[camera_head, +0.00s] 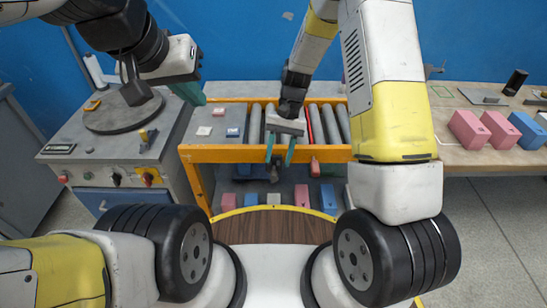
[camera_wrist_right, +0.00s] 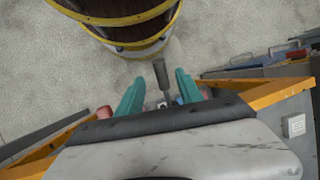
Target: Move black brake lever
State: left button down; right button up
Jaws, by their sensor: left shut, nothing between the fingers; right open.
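A dark lever handle, likely the black brake lever (camera_head: 276,162), sits at the front rail of the roller conveyor in the head view. In the right wrist view the dark grey lever (camera_wrist_right: 160,74) stands between the two teal fingers, with a gap visible on either side. My right gripper (camera_head: 281,150) is open above the front rail, pointing down, with its fingers around the lever's area; it also shows in the right wrist view (camera_wrist_right: 159,92). Contact cannot be told. My left gripper (camera_head: 192,93) is shut and empty above the left of the conveyor, far from the lever.
The roller conveyor (camera_head: 224,154) has an orange frame. A grey control cabinet (camera_head: 100,160) with knobs stands left. Pink blocks (camera_head: 468,130) lie on the right table.

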aim_at(274, 174)
jog(key=x, duration=0.7)
jog(key=shift+s+a+f, duration=0.1)
jog(key=shift+s+f, duration=0.05)
jog(key=shift+f, duration=0.1)
grip_shut()
dwell(1.1)
